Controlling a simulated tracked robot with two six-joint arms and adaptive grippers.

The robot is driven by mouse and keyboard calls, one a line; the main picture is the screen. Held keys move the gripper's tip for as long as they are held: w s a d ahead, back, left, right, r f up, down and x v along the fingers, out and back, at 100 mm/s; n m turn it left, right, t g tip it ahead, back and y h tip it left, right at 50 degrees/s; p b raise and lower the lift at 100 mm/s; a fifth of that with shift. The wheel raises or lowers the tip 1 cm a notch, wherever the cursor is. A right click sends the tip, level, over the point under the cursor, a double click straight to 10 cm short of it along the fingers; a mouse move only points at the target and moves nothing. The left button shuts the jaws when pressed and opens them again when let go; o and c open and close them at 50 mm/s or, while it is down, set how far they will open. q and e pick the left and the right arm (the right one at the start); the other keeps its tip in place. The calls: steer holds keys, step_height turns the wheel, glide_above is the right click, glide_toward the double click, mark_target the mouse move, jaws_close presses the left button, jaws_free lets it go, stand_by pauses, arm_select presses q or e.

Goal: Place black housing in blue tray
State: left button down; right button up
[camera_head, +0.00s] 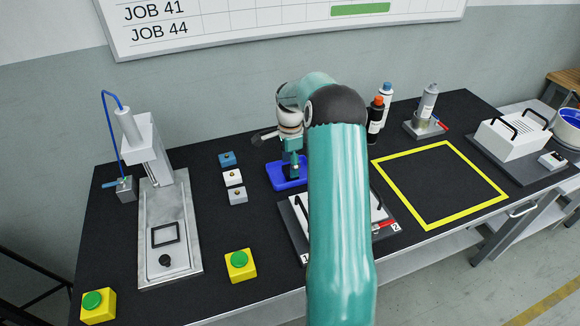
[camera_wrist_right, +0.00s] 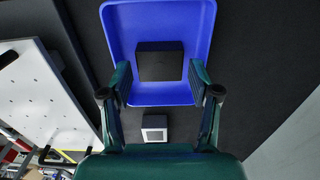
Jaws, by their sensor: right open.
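The blue tray (camera_head: 275,180) lies flat on the black bench, partly hidden by my right arm in the head view. It also fills the upper middle of the right wrist view (camera_wrist_right: 118,30). The black housing (camera_wrist_right: 160,62) rests inside the tray, near its middle in the wrist view. My right gripper (camera_head: 292,165) is over the tray. In the wrist view its open fingers (camera_wrist_right: 162,82) are spread to either side of and just below the housing, with a gap to it. My left gripper is not in view.
A small grey-white square piece (camera_wrist_right: 154,128) is below the tray in the wrist view. Blue, white and grey blocks (camera_head: 233,177) stand left of the tray. A press (camera_head: 165,215) is farther left. Bottles (camera_head: 375,118) stand behind. A yellow-outlined square (camera_head: 440,185) at right is empty.

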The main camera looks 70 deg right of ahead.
step_height(320, 180, up, 11)
stand_by(0.3)
steer(key=shift+r, duration=0.1)
stand_by(0.4)
